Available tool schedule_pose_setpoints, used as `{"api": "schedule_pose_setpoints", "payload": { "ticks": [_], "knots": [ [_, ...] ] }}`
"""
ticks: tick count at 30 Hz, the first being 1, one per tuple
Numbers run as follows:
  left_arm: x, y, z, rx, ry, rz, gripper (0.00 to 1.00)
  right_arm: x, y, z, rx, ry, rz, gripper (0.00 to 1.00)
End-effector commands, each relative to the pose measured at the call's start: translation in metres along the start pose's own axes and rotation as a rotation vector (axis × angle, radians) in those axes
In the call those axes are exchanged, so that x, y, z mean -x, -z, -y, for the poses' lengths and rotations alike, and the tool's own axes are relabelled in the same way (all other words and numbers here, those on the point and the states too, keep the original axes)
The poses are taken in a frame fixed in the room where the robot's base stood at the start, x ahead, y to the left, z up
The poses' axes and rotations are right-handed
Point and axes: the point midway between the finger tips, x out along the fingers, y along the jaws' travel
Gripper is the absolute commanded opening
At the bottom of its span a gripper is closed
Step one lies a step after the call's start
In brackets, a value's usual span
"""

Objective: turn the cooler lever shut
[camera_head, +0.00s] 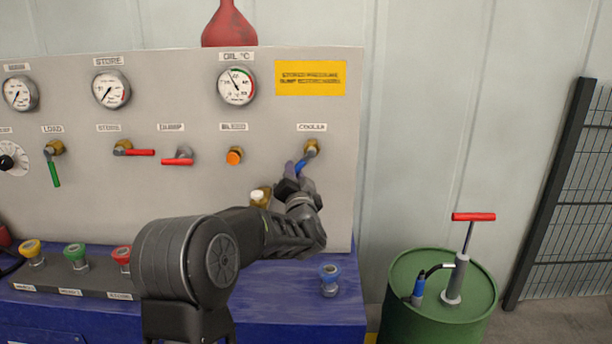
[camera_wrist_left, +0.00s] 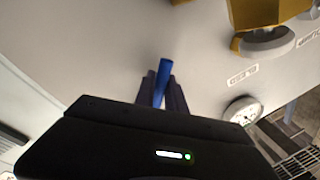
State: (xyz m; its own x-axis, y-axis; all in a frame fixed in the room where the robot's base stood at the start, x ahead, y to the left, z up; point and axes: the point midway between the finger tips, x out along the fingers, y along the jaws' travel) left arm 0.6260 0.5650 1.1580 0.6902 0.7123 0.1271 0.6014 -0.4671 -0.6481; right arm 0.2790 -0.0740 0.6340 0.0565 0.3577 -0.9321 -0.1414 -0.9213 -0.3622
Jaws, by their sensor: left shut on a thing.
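The cooler lever (camera_head: 303,163) is a blue handle on a brass valve (camera_head: 311,147), under the label COOLER at the right of the grey panel. The handle slants down and to the left from the valve. My left gripper (camera_head: 297,178) is at the handle's lower end, shut on it. In the left wrist view the blue handle (camera_wrist_left: 162,80) stands between the two dark fingers of the left gripper (camera_wrist_left: 160,95). The gripper hides the handle's lower end in the head view. My right gripper is not in view.
The grey panel (camera_head: 200,210) also carries a green load lever (camera_head: 55,170), red levers (camera_head: 140,152) and an orange bleed knob (camera_head: 234,156). A blue-capped fitting (camera_head: 329,280) stands on the blue bench below. A green drum (camera_head: 400,300) with a red-handled pump (camera_head: 473,217) stands at right.

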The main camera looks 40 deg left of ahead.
Motion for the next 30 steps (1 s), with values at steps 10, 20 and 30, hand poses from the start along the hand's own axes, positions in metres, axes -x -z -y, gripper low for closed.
{"api": "schedule_pose_setpoints", "payload": {
  "ticks": [10, 20, 30],
  "knots": [
    [-0.007, 0.004, 0.024, -0.323, 0.000, -0.066, 0.00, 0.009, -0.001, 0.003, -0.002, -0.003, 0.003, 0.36],
    [-0.010, 0.014, 0.041, -0.618, 0.000, -0.126, 0.00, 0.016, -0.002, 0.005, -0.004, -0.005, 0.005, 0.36],
    [-0.012, 0.022, 0.050, -0.814, 0.000, -0.165, 0.00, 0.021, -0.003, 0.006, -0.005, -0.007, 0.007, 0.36]
  ]
}}
